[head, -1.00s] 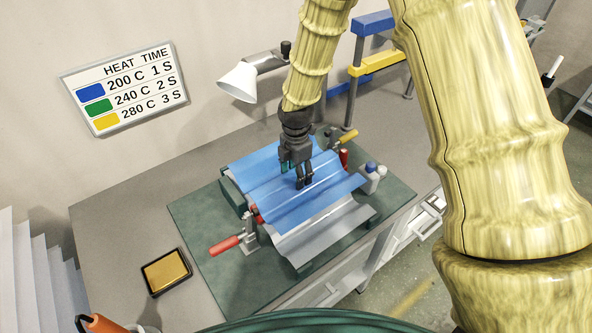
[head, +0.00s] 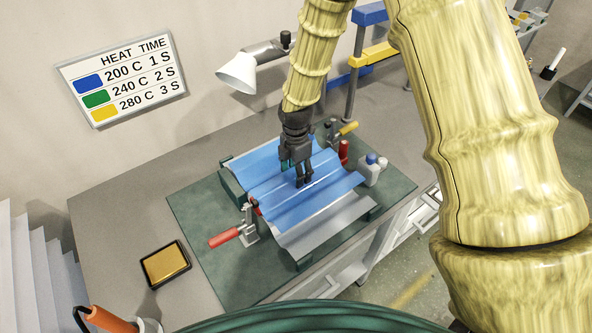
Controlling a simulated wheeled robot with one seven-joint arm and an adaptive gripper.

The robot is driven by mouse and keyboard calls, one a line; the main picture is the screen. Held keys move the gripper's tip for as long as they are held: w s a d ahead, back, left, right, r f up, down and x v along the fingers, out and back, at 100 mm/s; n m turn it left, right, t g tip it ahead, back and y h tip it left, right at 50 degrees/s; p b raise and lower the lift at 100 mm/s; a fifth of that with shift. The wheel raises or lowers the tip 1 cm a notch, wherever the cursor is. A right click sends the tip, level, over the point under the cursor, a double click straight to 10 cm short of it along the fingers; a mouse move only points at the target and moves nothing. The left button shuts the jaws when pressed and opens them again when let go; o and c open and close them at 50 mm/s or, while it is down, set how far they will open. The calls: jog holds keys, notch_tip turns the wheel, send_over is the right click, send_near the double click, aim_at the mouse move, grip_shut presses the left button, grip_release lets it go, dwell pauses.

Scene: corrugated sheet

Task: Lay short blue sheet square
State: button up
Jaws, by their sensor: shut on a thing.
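The short blue sheet (head: 282,209) is corrugated and lies over a grey corrugated sheet (head: 335,224), which shows along the front and as a thin strip at the left. My gripper (head: 304,183) points down at the middle of the blue sheet, shut on it, with the fingertips at a ridge. The blue sheet's front edge runs close to parallel with the grey sheet's ridges. The exact contact at the fingertips is too small to see. My gripper and wrist hide part of the blue sheet's back.
White bottles (head: 371,170) stand close to the right edge. A lamp (head: 240,74) hangs behind. The green mat (head: 205,215) is clear at the left.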

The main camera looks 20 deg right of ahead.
jog(key=o, duration=1.4)
jog(key=shift+o, duration=0.2)
notch_tip(320, 180, up, 12)
jog(key=shift+r, duration=0.1)
